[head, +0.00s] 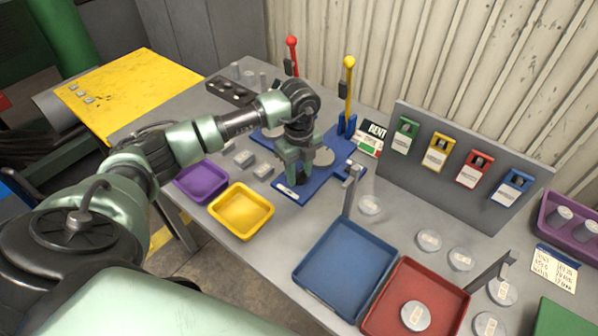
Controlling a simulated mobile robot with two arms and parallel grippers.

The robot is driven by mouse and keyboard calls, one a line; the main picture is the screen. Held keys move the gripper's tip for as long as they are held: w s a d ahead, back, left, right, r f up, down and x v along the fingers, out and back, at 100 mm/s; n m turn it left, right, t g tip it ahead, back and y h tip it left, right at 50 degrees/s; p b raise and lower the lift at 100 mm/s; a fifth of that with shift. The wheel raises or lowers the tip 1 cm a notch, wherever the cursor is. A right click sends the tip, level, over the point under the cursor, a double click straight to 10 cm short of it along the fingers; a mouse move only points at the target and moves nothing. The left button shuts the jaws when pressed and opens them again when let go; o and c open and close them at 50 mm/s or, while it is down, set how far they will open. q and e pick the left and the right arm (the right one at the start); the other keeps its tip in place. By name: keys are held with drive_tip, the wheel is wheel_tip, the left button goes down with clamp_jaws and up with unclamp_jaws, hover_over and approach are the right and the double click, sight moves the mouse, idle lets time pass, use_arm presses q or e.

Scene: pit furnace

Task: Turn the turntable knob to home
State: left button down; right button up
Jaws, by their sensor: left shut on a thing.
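My left arm reaches in from the left, and its gripper (293,174) points down over the front part of a blue base plate (343,168). The gripper is shut on what appears to be the turntable knob, which the fingers hide. I cannot read which way the knob points. A white label (289,193) lies on the plate just in front of the fingers. A round grey disc (325,156) shows on the plate to the right of the gripper. My right gripper is not in view.
A red-topped lever (291,55) and a yellow lever (348,90) stand behind the plate. Purple (203,181), yellow (241,210), blue (345,268) and red (415,300) trays lie in front.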

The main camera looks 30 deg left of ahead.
sight(299, 173)
use_arm(q)
drive_tip(key=shift+w+r, duration=0.1)
drive_tip(key=shift+w, duration=0.05)
drive_tip(key=c, duration=0.9)
unclamp_jaws()
drive_tip(key=shift+c, duration=0.2)
wheel_tip(299, 173, up, 8)
drive_tip(key=shift+f+b, duration=0.1)
drive_tip(key=shift+b, duration=0.7)
